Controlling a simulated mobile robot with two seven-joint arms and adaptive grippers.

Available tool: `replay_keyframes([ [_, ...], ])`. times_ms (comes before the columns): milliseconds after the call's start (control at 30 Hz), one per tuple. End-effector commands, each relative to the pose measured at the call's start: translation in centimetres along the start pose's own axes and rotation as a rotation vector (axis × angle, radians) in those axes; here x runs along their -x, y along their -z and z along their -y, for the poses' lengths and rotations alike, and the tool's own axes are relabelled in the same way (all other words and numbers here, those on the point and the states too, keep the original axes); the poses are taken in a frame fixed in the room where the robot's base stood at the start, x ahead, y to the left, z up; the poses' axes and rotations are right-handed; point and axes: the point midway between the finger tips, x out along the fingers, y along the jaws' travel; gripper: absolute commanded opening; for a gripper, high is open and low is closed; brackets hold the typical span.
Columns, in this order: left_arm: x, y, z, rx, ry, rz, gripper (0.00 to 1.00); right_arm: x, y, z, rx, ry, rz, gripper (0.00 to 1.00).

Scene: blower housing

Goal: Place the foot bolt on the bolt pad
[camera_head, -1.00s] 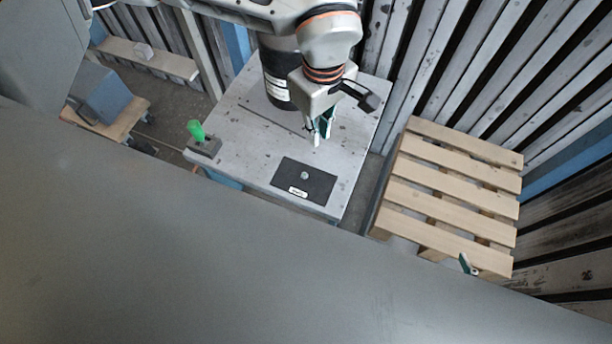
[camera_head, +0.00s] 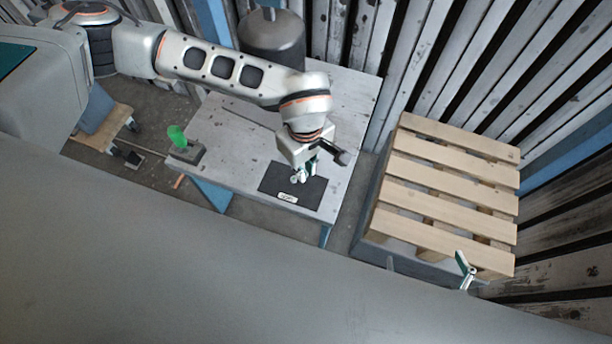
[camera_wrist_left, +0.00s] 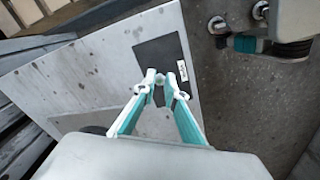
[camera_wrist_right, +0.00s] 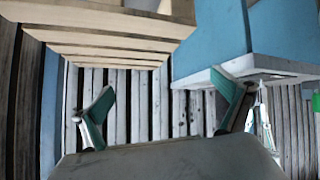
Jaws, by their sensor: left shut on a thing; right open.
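The bolt pad is a black rectangle with a white label (camera_head: 276,184) on the table. It also shows in the left wrist view (camera_wrist_left: 154,57). My left gripper (camera_head: 305,172) is low over the pad, pointing down. Its jaws are shut on the foot bolt (camera_wrist_left: 159,96), a small grey piece between the fingertips. The fingers partly hide the bolt, and I cannot tell whether it touches the pad. My right gripper (camera_head: 466,269) is open and empty near the pallet's front corner. Its spread fingers show in the right wrist view (camera_wrist_right: 162,95).
A wooden pallet (camera_head: 445,190) stands to the right. A large grey surface fills the foreground.

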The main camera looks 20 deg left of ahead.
Motion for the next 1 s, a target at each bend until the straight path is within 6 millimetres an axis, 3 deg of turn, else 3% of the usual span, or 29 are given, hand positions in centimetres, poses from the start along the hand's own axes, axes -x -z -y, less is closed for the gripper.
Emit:
replay_keyframes([
  [167,-3.2,-0.2,0.3,0.001,0.011,0.005,0.01,-0.2,-1.1,0.5,-0.006,0.007,0.016,1.0],
  [300,-5.3,-0.1,0.3,0.001,0.009,0.005,0.01,-0.3,-0.6,0.4,-0.007,0.006,0.007,1.0],
  [500,-5.3,0.0,0.0,0.0,0.001,0.0,0.01,-0.5,1.0,-0.1,-0.003,-0.001,-0.022,1.0],
  [733,-5.6,0.0,0.1,0.0,0.002,0.0,0.01,-0.5,0.8,0.0,-0.005,0.0,-0.02,1.0],
  [800,-5.6,0.0,0.1,0.0,0.001,0.001,0.27,-0.5,0.6,0.1,-0.005,0.001,-0.016,1.0],
  [1000,-5.6,0.0,0.1,0.0,0.002,0.001,0.28,-0.4,-0.1,0.3,-0.006,0.005,-0.003,1.0],
])
